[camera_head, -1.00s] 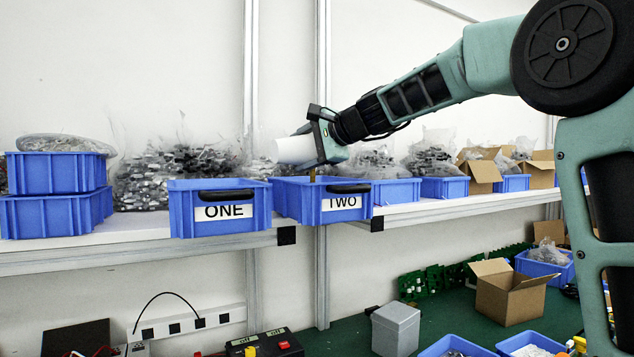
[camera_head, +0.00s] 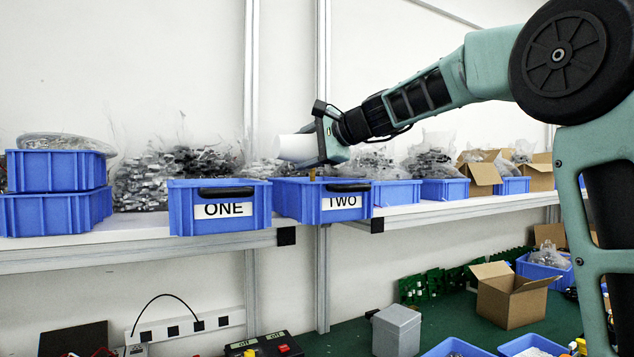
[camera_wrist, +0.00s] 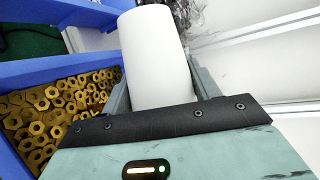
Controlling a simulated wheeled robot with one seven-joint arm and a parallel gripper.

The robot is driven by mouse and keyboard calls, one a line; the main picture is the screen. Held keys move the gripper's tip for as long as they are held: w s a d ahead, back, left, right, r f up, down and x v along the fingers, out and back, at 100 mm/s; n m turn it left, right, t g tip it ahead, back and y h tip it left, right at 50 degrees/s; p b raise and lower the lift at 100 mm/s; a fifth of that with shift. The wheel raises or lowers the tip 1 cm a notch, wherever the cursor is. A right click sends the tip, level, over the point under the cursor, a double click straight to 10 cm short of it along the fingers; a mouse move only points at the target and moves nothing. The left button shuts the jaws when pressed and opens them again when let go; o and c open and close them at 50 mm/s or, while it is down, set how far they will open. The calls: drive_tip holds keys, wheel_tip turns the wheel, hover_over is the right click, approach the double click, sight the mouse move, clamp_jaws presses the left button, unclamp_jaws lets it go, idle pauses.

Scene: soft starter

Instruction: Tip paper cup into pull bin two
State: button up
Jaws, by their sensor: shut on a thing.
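The white paper cup (camera_head: 297,147) lies on its side in my gripper (camera_head: 318,148), above the blue bin labelled TWO (camera_head: 345,212). My gripper is shut on the cup, which points left in the head view. In the wrist view, the cup (camera_wrist: 157,58) sits between the fingers of my gripper (camera_wrist: 160,80). Beside it, many brass nuts (camera_wrist: 45,120) lie inside a blue bin (camera_wrist: 60,68). A small brass-coloured thing (camera_head: 312,174) shows just below my gripper at bin TWO; I cannot tell whether it is falling. The cup's inside is hidden.
A blue bin labelled ONE (camera_head: 219,208) stands left of bin TWO on the white shelf (camera_head: 130,232). More blue bins (camera_head: 445,188), bags of parts (camera_head: 170,175) and cardboard boxes (camera_head: 482,176) line the shelf. Free room is above the bins.

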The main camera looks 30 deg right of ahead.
drive_tip(key=shift+d+r+m+t+y+b, duration=0.15)
drive_tip(key=shift+d+m+t+y+b, duration=0.3)
drive_tip(key=shift+m+b, duration=0.7)
idle(0.9)
